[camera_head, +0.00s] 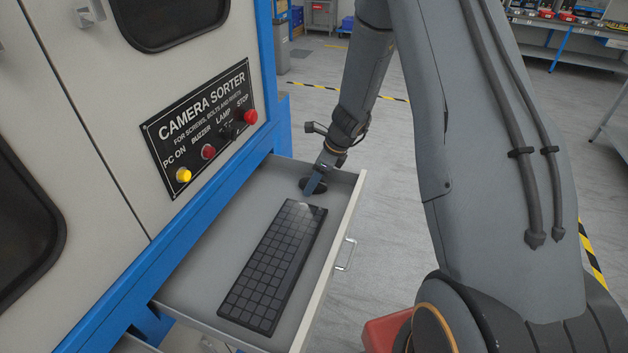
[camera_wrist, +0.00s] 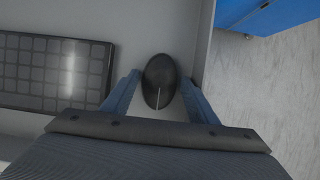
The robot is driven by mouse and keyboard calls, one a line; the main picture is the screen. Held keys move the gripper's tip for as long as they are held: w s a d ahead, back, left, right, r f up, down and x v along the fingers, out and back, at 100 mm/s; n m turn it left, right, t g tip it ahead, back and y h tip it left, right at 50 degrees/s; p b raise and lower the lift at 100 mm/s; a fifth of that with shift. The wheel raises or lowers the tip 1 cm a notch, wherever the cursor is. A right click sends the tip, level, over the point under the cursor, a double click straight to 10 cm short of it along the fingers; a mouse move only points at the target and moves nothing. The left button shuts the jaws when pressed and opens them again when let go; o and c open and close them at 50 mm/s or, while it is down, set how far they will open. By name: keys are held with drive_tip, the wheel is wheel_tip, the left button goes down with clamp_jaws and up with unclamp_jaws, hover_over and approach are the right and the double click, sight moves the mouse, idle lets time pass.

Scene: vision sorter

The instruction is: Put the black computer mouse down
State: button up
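The black computer mouse (camera_head: 321,187) is at the far end of the open grey drawer (camera_head: 222,238), past the keyboard. In the wrist view the mouse (camera_wrist: 159,76) is between the two blue fingers of my gripper (camera_wrist: 160,82). A narrow gap shows between each fingertip and the mouse's side, so the fingers look open around it. In the head view my gripper (camera_head: 313,184) reaches down into the drawer, and a finger covers part of the mouse. The mouse appears to rest on the drawer floor; its underside is hidden.
A black keyboard (camera_head: 272,268) lies lengthwise in the drawer, close to the mouse. The drawer's right wall (camera_head: 340,246) has a handle outside. The sorter cabinet with its button panel (camera_head: 200,128) stands on the left. Bare drawer floor lies left of the keyboard.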

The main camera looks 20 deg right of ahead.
drive_tip(key=shift+d+r, duration=0.15)
drive_tip(key=shift+r, duration=0.4)
drive_tip(key=b+v, duration=0.2)
drive_tip(key=v, duration=0.9)
drive_tip(key=s+a+r+n+h, duration=0.1)
drive_tip(key=s+a+r+n, duration=0.1)
drive_tip(key=s+n, duration=0.9)
drive_tip(key=s+a+r+n+g+h, duration=0.1)
drive_tip(key=s+a+r+n+h, duration=0.1)
drive_tip(key=s+n, duration=1)
drive_tip(key=shift+a+r+n+h, duration=0.2)
drive_tip(key=shift+n+h, duration=0.1)
drive_tip(key=shift+n, duration=0.8)
drive_tip(key=shift+s, duration=0.15)
